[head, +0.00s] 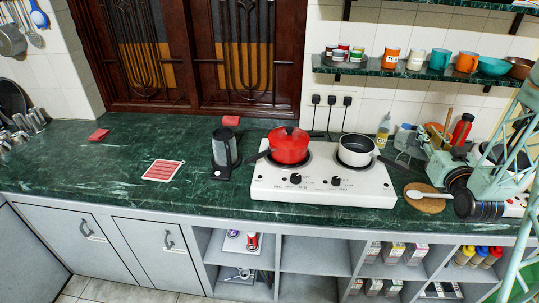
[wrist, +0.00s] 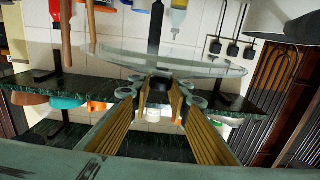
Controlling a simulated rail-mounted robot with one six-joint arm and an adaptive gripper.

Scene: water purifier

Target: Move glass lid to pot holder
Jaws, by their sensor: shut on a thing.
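My gripper (wrist: 155,92) is shut on the dark knob of the glass lid (wrist: 190,62) in the wrist view. The clear disc is seen nearly edge-on beyond the fingertips. In the head view my arm is at the right, above the counter beside the stove; the lid is hard to make out there. A red-and-white striped square mat (head: 162,171), which looks like the pot holder, lies flat on the green counter left of the kettle. It is bare and far left of my gripper.
A black kettle (head: 225,150) and a white stove (head: 322,185) with a red pot (head: 289,146) and a white pan (head: 357,150) stand between my arm and the mat. A round cork mat (head: 425,198) is right of the stove. Counter around the striped mat is clear.

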